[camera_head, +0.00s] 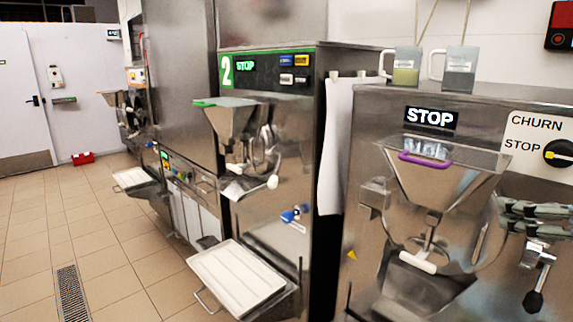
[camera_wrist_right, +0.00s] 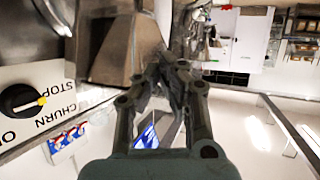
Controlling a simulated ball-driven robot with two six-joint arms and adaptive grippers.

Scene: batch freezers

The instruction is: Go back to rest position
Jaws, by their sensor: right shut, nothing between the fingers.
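My right gripper (camera_head: 506,214) shows at the right edge of the head view, with its grey-green fingers in front of the steel face of the nearest batch freezer (camera_head: 370,120). In the right wrist view the gripper (camera_wrist_right: 160,68) has its fingers drawn together, shut and empty. The black dial with a yellow pointer (camera_head: 558,153) is above the gripper in the head view, beside the labels CHURN and STOP. The dial also shows at the left of the wrist view (camera_wrist_right: 22,100). My left gripper is not in view.
A hopper with a purple-handled lid (camera_head: 425,160) and a black lever (camera_head: 535,300) are near the gripper. Two jugs (camera_head: 405,70) (camera_head: 460,72) stand on top of the machine. A second freezer with a white tray (camera_head: 240,275) stands left. The tiled floor (camera_head: 110,240) at left is mostly clear.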

